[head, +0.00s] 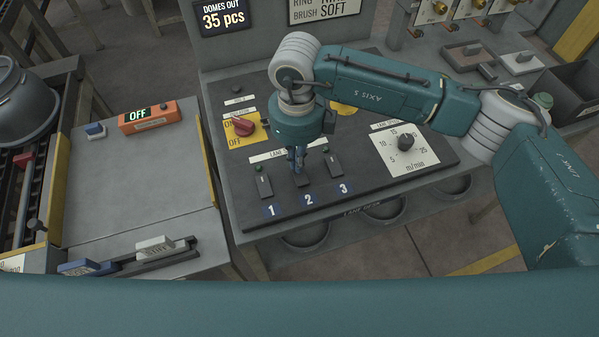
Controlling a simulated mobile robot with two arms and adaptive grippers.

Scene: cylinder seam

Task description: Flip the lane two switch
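The lane two switch (303,181) is a small dark rocker on the sloping dark panel, above the blue label "2" (309,199). My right gripper (298,170) points down just above and in front of its upper part and hides that part and its lamp. Its fingers look close together, with nothing seen between them. I cannot tell whether they touch the switch or which way the switch is set. The lane one switch (264,187) is on the left, and the lane three switch (333,165) is on the right. My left gripper is not in view.
A red rotary switch (243,127) on a yellow plate is left of my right wrist. A black speed dial (405,142) is on the right of the panel. An orange box marked OFF (150,116) stands on the grey side table (140,185) at left.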

